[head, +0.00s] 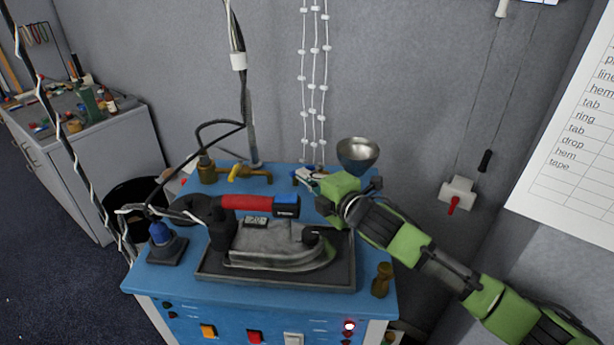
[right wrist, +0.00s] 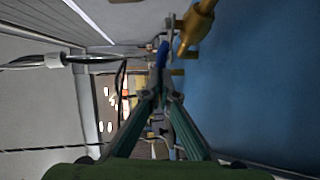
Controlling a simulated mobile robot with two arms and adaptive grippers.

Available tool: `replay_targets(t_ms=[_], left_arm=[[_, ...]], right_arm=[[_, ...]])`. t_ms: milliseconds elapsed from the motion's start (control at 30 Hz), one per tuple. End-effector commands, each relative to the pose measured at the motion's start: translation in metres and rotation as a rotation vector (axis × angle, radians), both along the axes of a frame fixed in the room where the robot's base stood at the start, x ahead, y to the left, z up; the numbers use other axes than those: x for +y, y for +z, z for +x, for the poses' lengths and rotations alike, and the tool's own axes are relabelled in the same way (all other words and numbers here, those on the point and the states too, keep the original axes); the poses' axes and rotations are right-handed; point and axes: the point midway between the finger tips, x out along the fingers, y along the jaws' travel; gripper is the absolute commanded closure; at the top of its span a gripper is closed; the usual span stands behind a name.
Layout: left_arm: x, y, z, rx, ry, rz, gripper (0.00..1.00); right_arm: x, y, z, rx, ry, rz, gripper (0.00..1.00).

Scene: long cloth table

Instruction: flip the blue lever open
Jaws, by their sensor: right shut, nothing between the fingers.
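The blue lever (head: 302,176) is a small piece at the back of the blue worktop in the head view, partly crowded by my right gripper. In the right wrist view the blue lever (right wrist: 162,54) lies just ahead of my fingertips, beside a brass fitting (right wrist: 195,30). My right gripper (head: 317,179) reaches in from the right, low over the worktop's back edge. Its fingers (right wrist: 162,95) are shut with nothing between them. I cannot tell whether the fingertips touch the lever. My left gripper is not in view.
An iron (head: 282,245) with a red handle sits in a dark tray (head: 275,279) in front of the gripper. A metal bowl (head: 358,153) is just behind it. A yellow-handled brass valve (head: 245,172) stands to the left. Cables hang at the left.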

Motion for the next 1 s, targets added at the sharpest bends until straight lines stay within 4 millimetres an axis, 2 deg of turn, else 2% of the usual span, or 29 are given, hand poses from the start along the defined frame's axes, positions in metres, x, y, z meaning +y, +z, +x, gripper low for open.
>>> replay_targets(t_ms=[467, 1000], left_arm=[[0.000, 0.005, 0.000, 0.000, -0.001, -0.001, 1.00], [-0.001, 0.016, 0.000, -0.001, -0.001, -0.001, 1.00]], right_arm=[[0.008, 0.001, 0.005, 0.000, 0.001, 0.000, 1.00], [0.026, 0.001, 0.027, 0.000, 0.000, 0.000, 1.00]])
